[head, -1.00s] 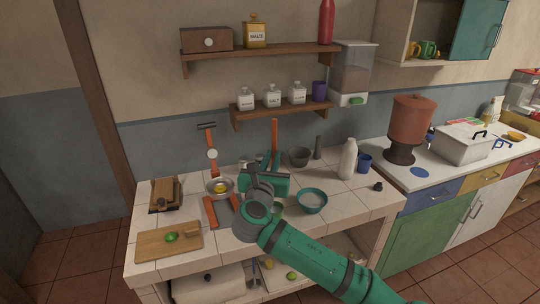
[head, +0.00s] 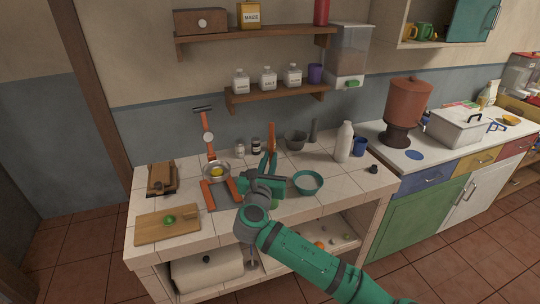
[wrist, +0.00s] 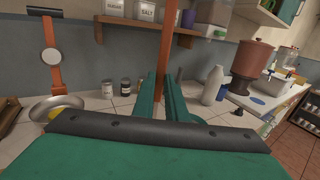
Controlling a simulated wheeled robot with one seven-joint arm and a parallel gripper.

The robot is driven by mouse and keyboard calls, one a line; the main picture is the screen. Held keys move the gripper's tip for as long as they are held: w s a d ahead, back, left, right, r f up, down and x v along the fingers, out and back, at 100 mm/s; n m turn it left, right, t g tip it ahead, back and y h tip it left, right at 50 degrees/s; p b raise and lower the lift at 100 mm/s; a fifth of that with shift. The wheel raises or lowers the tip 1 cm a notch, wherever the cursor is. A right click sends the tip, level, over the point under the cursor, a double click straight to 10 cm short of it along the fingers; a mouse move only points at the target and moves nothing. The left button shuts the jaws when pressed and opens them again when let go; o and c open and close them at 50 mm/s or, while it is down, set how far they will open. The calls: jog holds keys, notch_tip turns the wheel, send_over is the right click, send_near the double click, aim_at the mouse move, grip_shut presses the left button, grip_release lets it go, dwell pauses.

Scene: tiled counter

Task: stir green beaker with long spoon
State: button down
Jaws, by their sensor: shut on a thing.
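My gripper (head: 268,162) is shut on the long spoon, whose orange-brown handle (head: 272,138) stands nearly upright above the fingers. In the wrist view the handle (wrist: 171,45) rises between the two teal fingers. The spoon's lower end is hidden behind my gripper and arm. A small green patch (head: 275,204) shows just below my gripper on the counter. It may be the green beaker, but my arm hides most of it, so I cannot tell whether the spoon is inside it.
A teal bowl (head: 308,190) stands right of my gripper. A metal pan (head: 216,171) on a scale and a cutting board (head: 167,225) are to the left. Small jars (head: 256,147), a grey mortar (head: 296,141) and a white bottle (head: 344,142) stand behind. A shelf (head: 280,96) hangs above.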

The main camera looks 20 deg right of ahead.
jog(key=shift+f, duration=2.5)
jog(key=shift+w, duration=0.1)
